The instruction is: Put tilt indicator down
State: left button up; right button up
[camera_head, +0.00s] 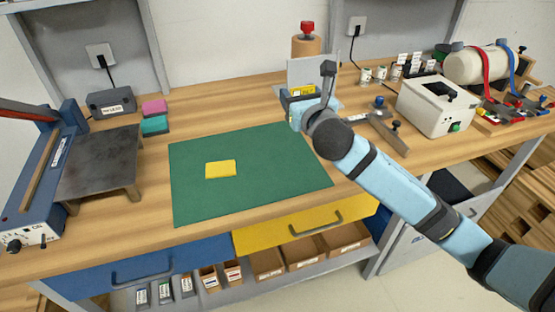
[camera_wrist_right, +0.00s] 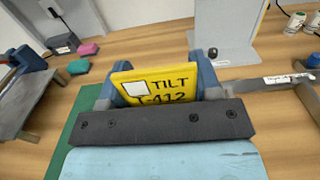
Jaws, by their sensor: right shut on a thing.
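The tilt indicator (camera_wrist_right: 150,84) is a yellow plate marked "TILT T-412" with a white square. It also shows as a small yellow patch in the head view (camera_head: 303,90). My right gripper (camera_wrist_right: 158,88) is shut on it, with one blue finger at each side. In the head view my right gripper (camera_head: 298,97) is over the back of the bench, beyond the green mat (camera_head: 200,205) and in front of a grey upright panel (camera_head: 318,70). I cannot tell whether the indicator touches anything below. My left gripper is not in view.
A yellow block (camera_head: 220,169) lies on the mat; the mat is otherwise bare. A dark-topped stand (camera_head: 98,165) and a blue machine (camera_head: 38,190) are at left. A white box (camera_head: 435,106) and a tank (camera_head: 475,65) stand at right. Pink (camera_head: 154,106) and teal (camera_head: 155,125) blocks lie behind.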

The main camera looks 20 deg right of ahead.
pick_arm(q)
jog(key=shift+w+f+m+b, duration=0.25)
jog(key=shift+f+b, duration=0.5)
jog(key=shift+b, duration=1.1)
pick_arm(e)
jog(key=shift+f, duration=8.1)
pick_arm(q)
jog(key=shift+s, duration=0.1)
pick_arm(e)
jog(key=shift+f, duration=0.1)
jog(key=o, duration=0.9)
pick_arm(q)
jog(key=shift+p, duration=0.45)
pick_arm(e)
jog(key=s, duration=1.2)
jog(key=shift+d, duration=0.2)
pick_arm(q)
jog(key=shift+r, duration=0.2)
